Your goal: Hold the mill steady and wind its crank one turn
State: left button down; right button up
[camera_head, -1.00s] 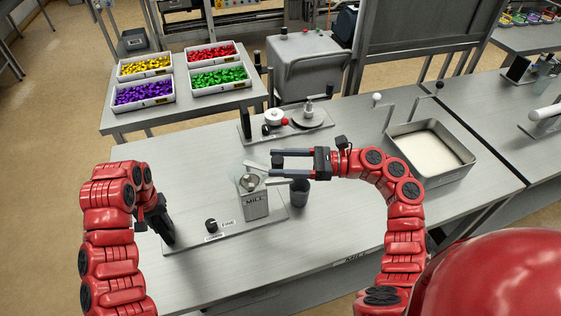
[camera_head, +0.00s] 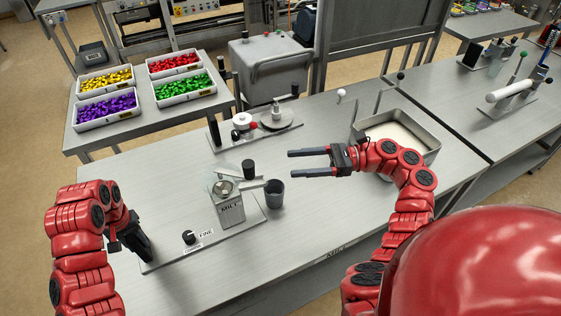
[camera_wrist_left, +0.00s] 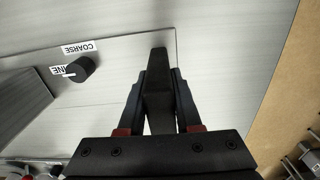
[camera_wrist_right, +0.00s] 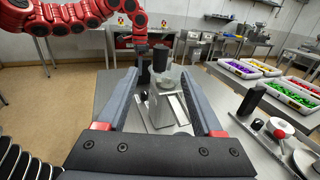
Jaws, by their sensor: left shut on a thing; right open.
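The grey mill (camera_head: 231,210) stands upright on a flat base plate (camera_head: 170,256). Its crank is a flat bar across the top with a black upright knob (camera_head: 249,169), on the mill's far right side. My left gripper (camera_head: 143,247) is shut on a dark upright post at the plate's left end; the post (camera_wrist_left: 157,85) shows between the fingers in the left wrist view. My right gripper (camera_head: 298,163) is open and empty, to the right of the crank knob and apart from it. The right wrist view shows the mill (camera_wrist_right: 166,108) and knob (camera_wrist_right: 160,58) ahead, between the spread fingers.
A dark cup (camera_head: 275,194) stands right beside the mill. A FINE/COARSE dial (camera_head: 189,237) sits on the plate. Behind is a board with a white round part and red knob (camera_head: 242,121). A metal tray (camera_head: 428,139) lies behind my right arm. The front right bench is clear.

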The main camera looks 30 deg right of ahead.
jog(key=shift+s+d+f, duration=0.1)
jog(key=shift+s+f, duration=0.05)
jog(key=c, duration=0.4)
jog(key=shift+s+d+f+m, duration=0.15)
jog(key=shift+s+d+m, duration=0.15)
jog(key=shift+m, duration=0.5)
jog(key=shift+c, duration=1.2)
jog(key=m, duration=0.1)
jog(key=s+m+t+h, duration=0.1)
jog(key=m, duration=0.1)
jog(key=s+m+t, duration=0.1)
jog(key=shift+s+d+f+m+h, duration=0.15)
jog(key=shift+d+f+m+h, duration=0.2)
jog(key=shift+m+h, duration=0.05)
grip_shut()
jog(key=s+a+m+t+h, duration=0.1)
jog(key=s+a+m+t, duration=0.4)
jog(key=m, duration=1)
jog(key=w+a+g, duration=0.1)
jog(key=w+a, duration=0.6)
jog(key=w, duration=0.1)
jog(key=shift+w+a+r+g, duration=0.2)
jog(key=shift+a+g, duration=0.1)
jog(key=shift+g, duration=0.1)
